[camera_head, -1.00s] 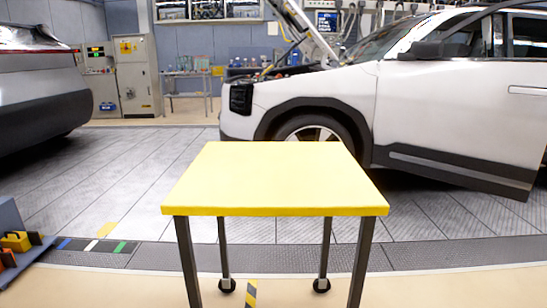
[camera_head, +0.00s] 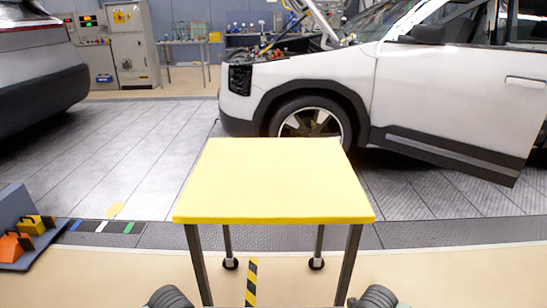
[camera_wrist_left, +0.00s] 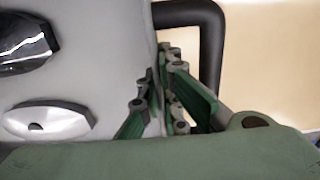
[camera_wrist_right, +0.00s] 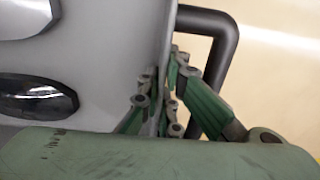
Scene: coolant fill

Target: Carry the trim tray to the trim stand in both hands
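The trim stand (camera_head: 275,180) looks to be the yellow-topped table on dark legs with casters, straight ahead of me; its top is bare. The trim tray is out of the head view. In the left wrist view a grey tray (camera_wrist_left: 100,75) holds a chrome part (camera_wrist_left: 45,122) and a black glossy part (camera_wrist_left: 25,45). My left gripper (camera_wrist_left: 160,85) has its green fingers on both sides of the tray's edge, beside a dark tubular handle (camera_wrist_left: 210,50). My right gripper (camera_wrist_right: 160,90) grips the opposite edge likewise, beside another handle (camera_wrist_right: 225,45).
A white car (camera_head: 440,90) with a raised hood stands behind the stand. Another car's rear (camera_head: 40,65) is at left. A blue rack (camera_head: 20,215) with yellow and orange items sits at the left edge. The floor around the stand looks clear.

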